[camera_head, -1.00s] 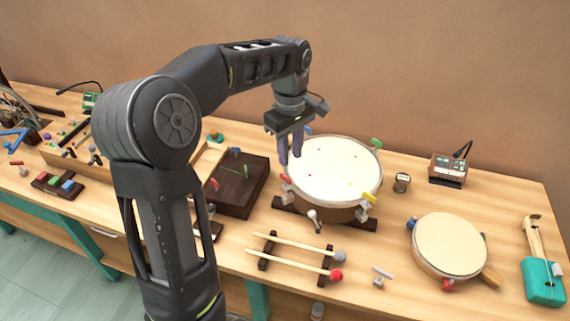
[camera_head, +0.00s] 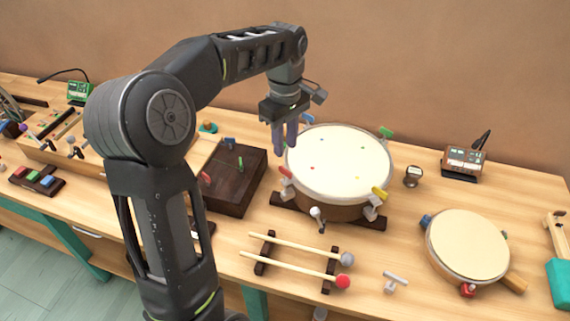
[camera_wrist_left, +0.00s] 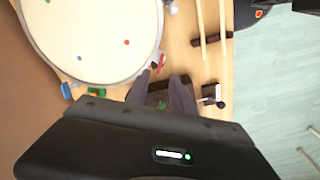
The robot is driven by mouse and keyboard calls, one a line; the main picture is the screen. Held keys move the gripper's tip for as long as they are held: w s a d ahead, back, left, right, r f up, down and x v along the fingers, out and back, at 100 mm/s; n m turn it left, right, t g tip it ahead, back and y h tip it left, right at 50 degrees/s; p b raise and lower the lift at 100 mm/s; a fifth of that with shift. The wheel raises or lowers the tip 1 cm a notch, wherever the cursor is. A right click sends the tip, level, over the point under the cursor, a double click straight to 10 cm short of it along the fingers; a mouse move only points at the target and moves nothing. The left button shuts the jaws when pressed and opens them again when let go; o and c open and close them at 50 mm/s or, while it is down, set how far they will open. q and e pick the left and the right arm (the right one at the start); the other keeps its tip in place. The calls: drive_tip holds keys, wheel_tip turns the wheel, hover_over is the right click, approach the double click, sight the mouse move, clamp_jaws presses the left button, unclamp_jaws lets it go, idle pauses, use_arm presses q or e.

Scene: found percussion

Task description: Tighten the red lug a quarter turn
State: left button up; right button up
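The large drum (camera_head: 342,160) with a cream head stands on a dark cradle, with coloured lugs around its rim. The red lug (camera_head: 286,172) is on its left side, tilted outward; it also shows in the left wrist view (camera_wrist_left: 161,62), just beyond my fingertips. My left gripper (camera_head: 285,150) points down at the drum's left edge, above and slightly behind the red lug. Its two purple-grey fingers are apart, with nothing held between them. In the left wrist view, the gap between the fingers (camera_wrist_left: 160,78) shows the dark tray below. My right gripper is out of view.
A dark wooden tray (camera_head: 229,196) lies left of the drum. Two mallets (camera_head: 298,263) rest on dark supports in front. A small drum (camera_head: 468,244), a T-shaped key (camera_head: 395,282) and a meter box (camera_head: 463,160) are to the right. A yellow lug (camera_head: 380,194) sticks out front right.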

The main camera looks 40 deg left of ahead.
sight(285, 169)
use_arm(q)
wheel_tip(285, 169, down, 8)
drive_tip(key=shift+r+p, duration=0.15)
drive_tip(key=shift+p, duration=0.2)
clamp_jaws()
idle(0.6)
